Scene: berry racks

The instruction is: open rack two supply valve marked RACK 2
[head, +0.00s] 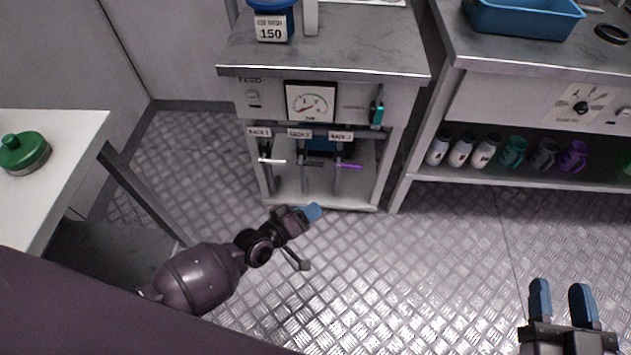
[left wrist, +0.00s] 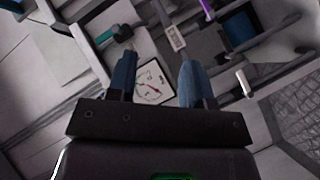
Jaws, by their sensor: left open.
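The RACK 2 label (head: 299,133) sits between two others on the front of the metal cabinet (head: 240,95). Below it is a valve with a dark lever (head: 313,163) pointing sideways to the right. The RACK 1 valve has a white lever (head: 272,161), and the valve at right has a purple lever (head: 349,167). My left gripper (head: 312,211) is open and empty, below and in front of the valves, apart from them. In the left wrist view its fingers (left wrist: 158,88) frame the gauge, with a white lever (left wrist: 245,83) to the right. My right gripper (head: 561,300) is open and empty at lower right.
A gauge (head: 311,102) and a teal handle (head: 377,108) are on the cabinet front above the valves. A shelf at right (head: 465,181) holds several bottles and cups. A white table (head: 68,180) with a green-lidded item (head: 24,153) stands at left. The floor between is clear.

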